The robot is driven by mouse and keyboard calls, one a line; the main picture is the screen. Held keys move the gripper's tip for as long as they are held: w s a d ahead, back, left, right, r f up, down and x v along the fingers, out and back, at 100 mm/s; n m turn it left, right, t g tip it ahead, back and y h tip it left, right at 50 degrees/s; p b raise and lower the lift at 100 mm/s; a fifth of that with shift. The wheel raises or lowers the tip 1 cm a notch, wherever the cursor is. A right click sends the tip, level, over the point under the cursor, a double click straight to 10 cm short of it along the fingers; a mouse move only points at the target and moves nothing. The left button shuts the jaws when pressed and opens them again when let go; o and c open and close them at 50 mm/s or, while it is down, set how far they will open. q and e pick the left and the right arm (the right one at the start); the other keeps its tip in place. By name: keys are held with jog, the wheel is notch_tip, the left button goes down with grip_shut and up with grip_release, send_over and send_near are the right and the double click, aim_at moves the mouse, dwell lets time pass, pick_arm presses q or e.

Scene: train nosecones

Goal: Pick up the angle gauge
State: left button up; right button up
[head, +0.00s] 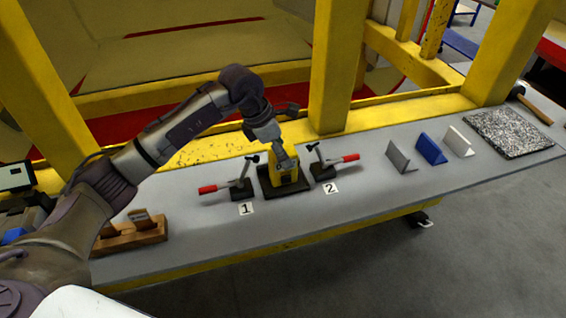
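My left arm comes in from the left, and its gripper (287,161) points down at a yellow part (283,177) that sits in a black fixture (287,190) on the grey bench. The gripper is at the part's top; I cannot tell whether its fingers are open, shut or touching it. I cannot tell for sure which thing is the angle gauge. A wooden holder (122,241) at the bench's left end has small flat pieces (140,216) standing in it, partly hidden behind my arm. My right gripper is not in view.
Toggle clamps with red handles (208,189) (350,158) flank the fixture, with labels 1 (246,209) and 2 (331,188). Grey (399,158), blue (431,149) and white (458,142) wedge pieces and a speckled slab (509,132) stand right. A yellow post (337,65) rises behind.

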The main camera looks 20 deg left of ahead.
pick_arm(q)
jog(key=p+x, duration=0.1)
jog(key=x, duration=0.1)
jog(key=shift+w+d+f, duration=0.1)
jog(key=shift+w+f, duration=0.05)
jog(key=shift+f, duration=0.05)
jog(key=shift+w+d+f, duration=0.15)
jog(key=shift+w+f, duration=0.05)
jog(key=shift+f, duration=0.4)
jog(key=c, duration=1.2)
jog(key=shift+c, duration=1.2)
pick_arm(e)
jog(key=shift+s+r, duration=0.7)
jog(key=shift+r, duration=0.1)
pick_arm(q)
jog(key=shift+r, duration=0.1)
